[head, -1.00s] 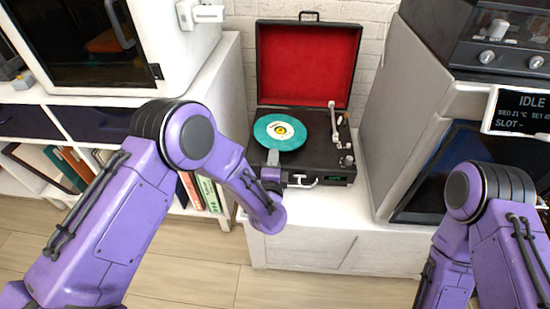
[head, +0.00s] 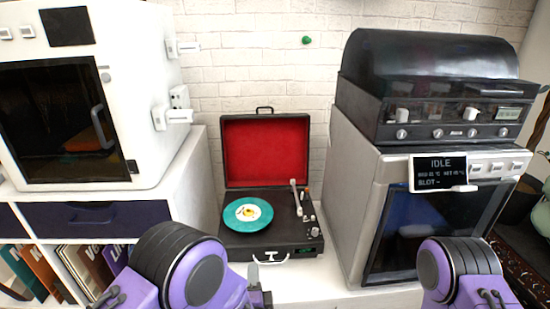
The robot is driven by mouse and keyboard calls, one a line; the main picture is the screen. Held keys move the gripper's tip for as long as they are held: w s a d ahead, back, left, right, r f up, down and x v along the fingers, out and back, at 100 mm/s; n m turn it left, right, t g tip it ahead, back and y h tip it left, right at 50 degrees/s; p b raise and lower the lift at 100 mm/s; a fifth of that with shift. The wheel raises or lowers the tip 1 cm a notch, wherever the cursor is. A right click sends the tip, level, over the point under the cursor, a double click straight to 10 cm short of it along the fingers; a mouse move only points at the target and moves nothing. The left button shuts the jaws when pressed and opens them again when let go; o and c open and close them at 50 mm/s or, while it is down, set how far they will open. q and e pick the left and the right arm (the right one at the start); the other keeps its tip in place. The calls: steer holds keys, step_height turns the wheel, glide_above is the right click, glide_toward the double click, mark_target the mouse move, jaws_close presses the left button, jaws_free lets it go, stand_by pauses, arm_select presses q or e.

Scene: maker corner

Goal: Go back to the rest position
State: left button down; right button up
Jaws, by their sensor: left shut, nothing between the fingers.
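My left gripper (head: 255,274) shows only in small part at the bottom of the head view, behind my purple left arm. It is shut and empty, in front of the record player's front edge. Whether it touches the player cannot be told. The black record player (head: 268,248) stands open on a white cabinet, with its red-lined lid (head: 266,150) upright. A teal record (head: 248,214) lies on its platter, and the tonearm sits to the right of the record. My right arm's purple joint shows at the bottom right; its gripper is out of view.
A white machine with a dark door (head: 65,120) stands at the left above shelves of books (head: 85,270). At the right a grey machine (head: 355,190) with a screen reading IDLE (head: 438,172) carries a black unit (head: 430,90). A narrow white strip of cabinet is free beside the player.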

arm_select(q)
steer(key=f+n, duration=0.1)
steer(key=n, duration=0.1)
steer(key=s+f+n+g+h, duration=0.1)
steer(key=f+n, duration=0.1)
steer(key=shift+s+h, duration=0.2)
steer(key=shift+h, duration=0.1)
steer(key=s+a+f+n+g, duration=0.7)
steer(key=s+a+f+n, duration=0.4)
steer(key=s+a+n, duration=0.1)
steer(key=s+a+f+n+g+y, duration=0.1)
steer(key=s+a+f+n+g, duration=0.2)
steer(key=s+a, duration=0.5)
steer(key=s+a+f+n+g+y, duration=0.1)
steer(key=s+a+n+g+y, duration=0.2)
steer(key=s, duration=0.9)
step_height(320, 180, up, 14)
steer(key=w+h+p, duration=0.1)
steer(key=p, duration=1.2)
steer(key=shift+g+p, duration=0.3)
steer(key=shift+p, duration=0.05)
steer(key=shift+w+f, duration=0.1)
